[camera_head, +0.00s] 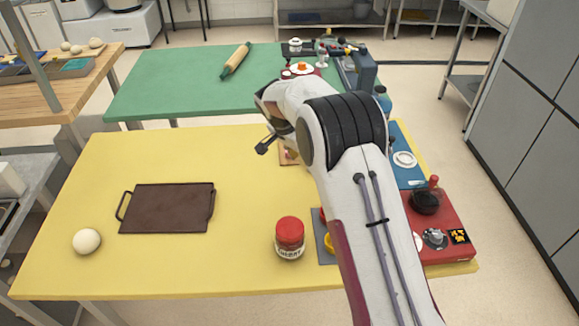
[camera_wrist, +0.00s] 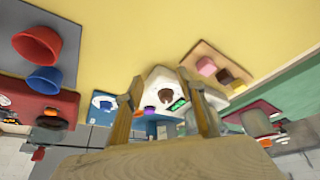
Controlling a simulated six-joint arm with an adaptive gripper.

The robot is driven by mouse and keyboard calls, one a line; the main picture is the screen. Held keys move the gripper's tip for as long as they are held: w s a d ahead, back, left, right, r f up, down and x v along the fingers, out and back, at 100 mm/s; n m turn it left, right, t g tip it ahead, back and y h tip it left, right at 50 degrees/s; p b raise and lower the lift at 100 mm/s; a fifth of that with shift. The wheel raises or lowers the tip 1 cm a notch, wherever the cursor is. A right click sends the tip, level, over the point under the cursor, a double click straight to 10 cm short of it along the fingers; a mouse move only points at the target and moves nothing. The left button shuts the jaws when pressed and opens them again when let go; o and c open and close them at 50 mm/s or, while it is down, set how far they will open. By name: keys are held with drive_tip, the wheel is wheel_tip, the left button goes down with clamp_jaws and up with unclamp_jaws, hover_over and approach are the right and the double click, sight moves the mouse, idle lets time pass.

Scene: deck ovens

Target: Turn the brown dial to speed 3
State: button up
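The brown dial (camera_wrist: 166,93) shows in the wrist view on the face of a white machine (camera_wrist: 154,78). A purple knob (camera_wrist: 150,110) and a lit green display (camera_wrist: 177,105) sit beside it. The dial's pointer and the speed shown are too small to read. My gripper (camera_wrist: 160,76) is open, with its fingers apart and nothing held. The machine shows between and beyond the fingers, and I see no contact with the dial. In the head view my gripper (camera_head: 266,145) is left of my arm's elbow, above the yellow table, and my arm hides the white machine.
A red machine (camera_head: 455,252) with a black knob stands at the table's right. A red-lidded jar (camera_head: 290,238), a dark tray (camera_head: 167,208) and a white ball (camera_head: 87,241) are on the yellow table (camera_head: 240,170). In the wrist view, a board (camera_wrist: 193,58) holds small blocks.

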drive_tip(key=shift+s+a, duration=1.8)
drive_tip(key=shift+a, duration=0.1)
